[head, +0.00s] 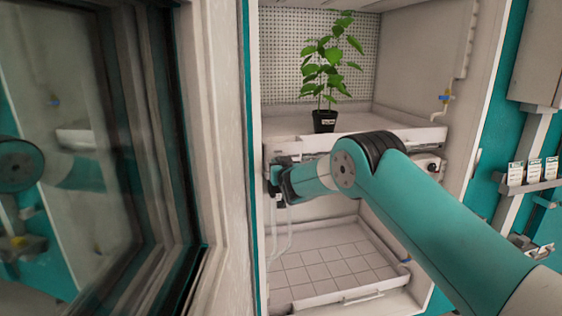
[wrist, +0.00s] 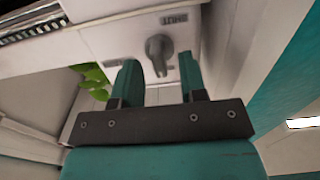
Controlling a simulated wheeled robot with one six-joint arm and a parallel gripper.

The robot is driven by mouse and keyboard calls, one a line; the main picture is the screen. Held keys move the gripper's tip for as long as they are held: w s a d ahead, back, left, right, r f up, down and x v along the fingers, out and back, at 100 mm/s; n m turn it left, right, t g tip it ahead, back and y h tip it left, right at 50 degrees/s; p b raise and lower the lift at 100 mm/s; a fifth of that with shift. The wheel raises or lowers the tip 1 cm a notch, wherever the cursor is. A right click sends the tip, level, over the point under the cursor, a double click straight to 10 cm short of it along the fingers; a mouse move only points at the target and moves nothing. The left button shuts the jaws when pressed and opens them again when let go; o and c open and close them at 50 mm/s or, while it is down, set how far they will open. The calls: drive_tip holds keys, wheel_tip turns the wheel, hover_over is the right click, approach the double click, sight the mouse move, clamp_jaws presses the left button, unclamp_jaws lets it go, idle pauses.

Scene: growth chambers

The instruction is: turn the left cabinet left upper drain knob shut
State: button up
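The drain knob (wrist: 159,48) is a dark grey lever-shaped knob on a pale panel in the wrist view, below a small label that I cannot read clearly. My gripper (wrist: 159,68) is open, with one teal finger on each side of the knob. A gap shows between the knob and both fingers, so it is not gripped. In the head view my gripper (head: 275,181) is at the left front of the upper tray (head: 380,131), and the knob is hidden there.
A potted plant (head: 324,119) stands on the upper tray. An open glass door (head: 95,150) is close on the left. Another knob (head: 430,166) is at the tray's right front. Thin tubes (head: 280,235) hang below my gripper. The lower tiled tray (head: 330,265) is empty.

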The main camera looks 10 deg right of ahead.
drive_tip(key=shift+w, duration=0.3)
clamp_jaws()
drive_tip(key=shift+f+n+b, duration=0.1)
drive_tip(key=shift+n+b, duration=0.2)
drive_tip(key=shift+b, duration=0.3)
drive_tip(key=shift+a+n+b, duration=0.2)
drive_tip(key=shift+n+b, duration=6.4)
drive_tip(key=shift+n, duration=2)
